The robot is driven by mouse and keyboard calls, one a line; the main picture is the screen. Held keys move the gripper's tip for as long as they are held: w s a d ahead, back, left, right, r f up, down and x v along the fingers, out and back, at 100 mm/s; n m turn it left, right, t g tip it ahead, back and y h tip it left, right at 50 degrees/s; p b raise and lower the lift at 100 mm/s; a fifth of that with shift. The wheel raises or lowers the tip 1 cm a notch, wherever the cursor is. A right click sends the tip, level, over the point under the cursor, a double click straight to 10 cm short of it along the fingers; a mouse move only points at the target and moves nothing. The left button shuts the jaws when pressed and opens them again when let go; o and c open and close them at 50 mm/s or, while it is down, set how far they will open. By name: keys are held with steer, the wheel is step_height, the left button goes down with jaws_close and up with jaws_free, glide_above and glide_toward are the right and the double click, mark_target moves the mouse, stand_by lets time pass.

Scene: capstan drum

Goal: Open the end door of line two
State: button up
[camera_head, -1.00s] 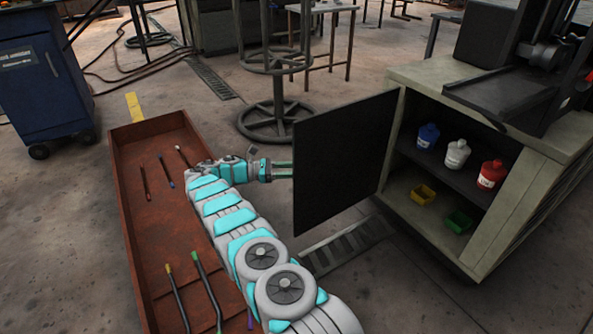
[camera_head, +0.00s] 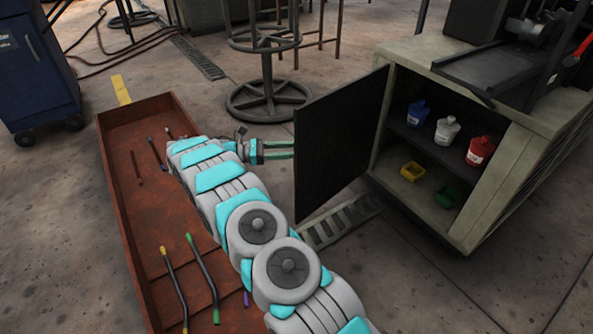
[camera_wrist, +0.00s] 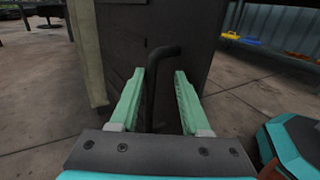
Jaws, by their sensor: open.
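The dark door (camera_head: 340,150) of the beige cabinet stands swung open, hinged at the cabinet's left front edge. My gripper (camera_head: 279,150) is at the door's left side in the head view, and the door's edge hides what lies just beyond the fingertips. In the wrist view, the door's dark face (camera_wrist: 195,35) fills the middle. A dark bent bar handle (camera_wrist: 163,60) stands between my two green fingers, which are open and apart on either side of it. I cannot tell whether either finger touches it. No line number is readable.
The open cabinet (camera_head: 470,200) holds blue, white and red bottles (camera_head: 447,130) above yellow and green bins (camera_head: 412,171). A rusty tray (camera_head: 120,200) with several rods lies under my arm. A dark round-based stand (camera_head: 268,98) is behind.

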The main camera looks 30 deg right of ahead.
mark_target(297, 171)
steer(key=s+a, duration=0.1)
steer(key=s, duration=0.2)
steer(key=s+a, duration=0.1)
steer(key=s, duration=0.2)
steer(key=s+a+r, duration=0.1)
steer(key=s, duration=0.3)
steer(key=shift+a, duration=0.15)
